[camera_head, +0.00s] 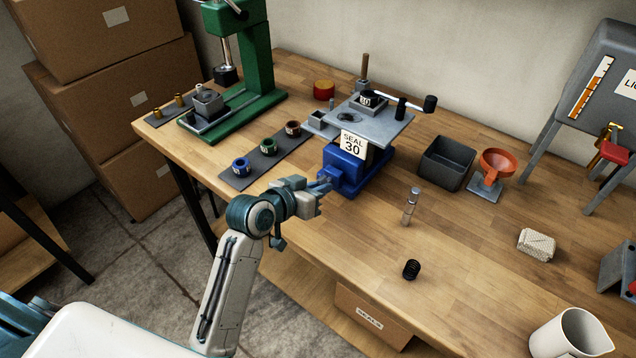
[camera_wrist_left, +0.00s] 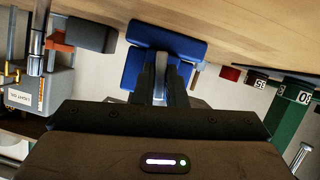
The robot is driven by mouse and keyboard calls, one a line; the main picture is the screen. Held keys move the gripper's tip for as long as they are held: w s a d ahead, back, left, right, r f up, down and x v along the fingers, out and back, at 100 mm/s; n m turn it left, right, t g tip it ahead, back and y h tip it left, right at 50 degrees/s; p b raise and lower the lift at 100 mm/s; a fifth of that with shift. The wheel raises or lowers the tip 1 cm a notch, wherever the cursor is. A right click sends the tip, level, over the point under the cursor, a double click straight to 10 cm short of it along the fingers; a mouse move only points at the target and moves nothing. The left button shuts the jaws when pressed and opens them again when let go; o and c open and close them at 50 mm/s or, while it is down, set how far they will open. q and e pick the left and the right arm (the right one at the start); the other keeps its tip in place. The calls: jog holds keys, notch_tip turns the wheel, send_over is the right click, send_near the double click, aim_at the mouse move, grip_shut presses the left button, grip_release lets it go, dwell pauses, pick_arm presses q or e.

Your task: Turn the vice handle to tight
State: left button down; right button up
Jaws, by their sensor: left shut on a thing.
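The blue vice (camera_head: 342,170) stands at the table's front edge, below a grey metal plate and behind a "SEAL 30" card. My left gripper (camera_head: 320,188) reaches in from the left to the vice's front. It is shut on the vice handle, which is mostly hidden by the fingers in the head view. In the left wrist view the fingers (camera_wrist_left: 162,85) close on a pale metal bar in front of the blue vice body (camera_wrist_left: 185,42). The handle's exact angle is hard to tell. My right gripper is not in view.
A grey plate (camera_head: 385,126) with a black-knobbed crank overhangs the vice. A dark mat (camera_head: 262,162) with several coloured rings lies left, near a green press (camera_head: 258,80). A dark bin (camera_head: 446,163), an orange funnel (camera_head: 497,164) and a metal cylinder (camera_head: 410,207) stand right.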

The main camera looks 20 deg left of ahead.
pick_arm(q)
jog(key=shift+m+y, duration=0.5)
jog(key=shift+m, duration=0.1)
jog(key=shift+m+p, duration=0.3)
jog(key=shift+p, duration=0.05)
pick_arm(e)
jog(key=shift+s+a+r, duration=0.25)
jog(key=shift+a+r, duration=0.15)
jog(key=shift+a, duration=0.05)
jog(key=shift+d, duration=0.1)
pick_arm(q)
jog(key=c, duration=1.5)
grip_release()
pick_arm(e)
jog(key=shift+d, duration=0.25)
pick_arm(q)
jog(key=shift+s, duration=0.1)
